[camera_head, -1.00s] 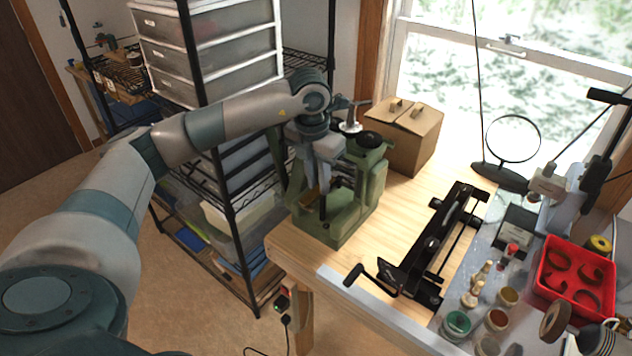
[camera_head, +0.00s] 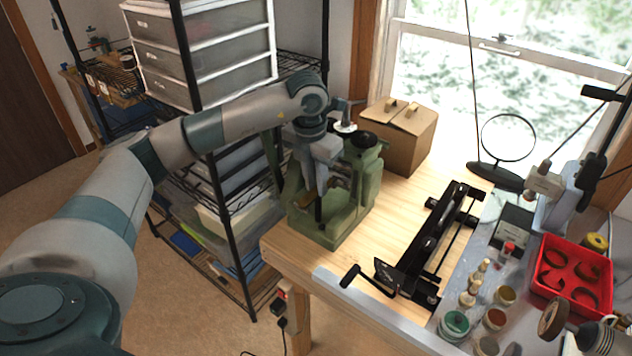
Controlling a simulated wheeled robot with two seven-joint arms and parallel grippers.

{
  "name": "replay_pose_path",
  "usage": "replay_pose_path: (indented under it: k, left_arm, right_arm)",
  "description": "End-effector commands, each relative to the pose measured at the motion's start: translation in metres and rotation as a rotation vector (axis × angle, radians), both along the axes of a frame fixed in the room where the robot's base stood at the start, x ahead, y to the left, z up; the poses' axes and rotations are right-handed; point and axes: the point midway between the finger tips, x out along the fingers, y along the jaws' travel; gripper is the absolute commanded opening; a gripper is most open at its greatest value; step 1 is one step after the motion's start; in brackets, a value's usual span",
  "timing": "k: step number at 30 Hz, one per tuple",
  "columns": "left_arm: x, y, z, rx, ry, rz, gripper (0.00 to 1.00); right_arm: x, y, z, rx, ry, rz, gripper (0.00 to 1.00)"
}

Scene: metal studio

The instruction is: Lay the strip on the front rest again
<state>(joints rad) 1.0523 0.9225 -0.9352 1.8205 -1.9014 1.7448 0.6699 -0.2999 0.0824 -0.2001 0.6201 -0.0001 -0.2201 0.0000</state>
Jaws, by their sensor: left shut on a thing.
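A green machine (camera_head: 328,229) stands on the left end of the wooden bench. My left gripper (camera_head: 320,207) reaches down into the machine's open middle, its fingers pointing down. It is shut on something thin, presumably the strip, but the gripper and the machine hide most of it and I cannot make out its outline. I cannot pick out the front rest or tell whether the held thing touches it.
A cardboard box (camera_head: 399,137) stands behind the machine. A black rail device with a crank (camera_head: 424,244) lies to its right. A red tray (camera_head: 572,272) and several small jars crowd the right side. A wire shelf (camera_head: 228,231) stands left of the bench (camera_head: 287,251).

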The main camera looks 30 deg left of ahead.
Motion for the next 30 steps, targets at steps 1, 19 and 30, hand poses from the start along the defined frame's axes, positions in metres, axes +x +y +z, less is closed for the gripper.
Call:
replay_pose_path:
  k: [1, 19, 30]
  left_arm:
    - [0.0000, 0.0000, -0.0004, 0.000, 0.000, 0.000, 0.00]
    - [0.0000, 0.0000, -0.0065, 0.000, 0.000, 0.000, 0.00]
    - [0.0000, -0.0001, -0.0077, 0.000, 0.000, 0.000, 0.41]
  right_arm:
    - [0.0000, 0.0002, -0.0006, 0.000, 0.000, 0.000, 0.42]
    - [-0.0001, 0.0050, -0.0064, 0.005, 0.000, -0.002, 0.42]
    - [-0.0001, 0.0044, -0.0075, 0.004, 0.000, -0.002, 0.42]
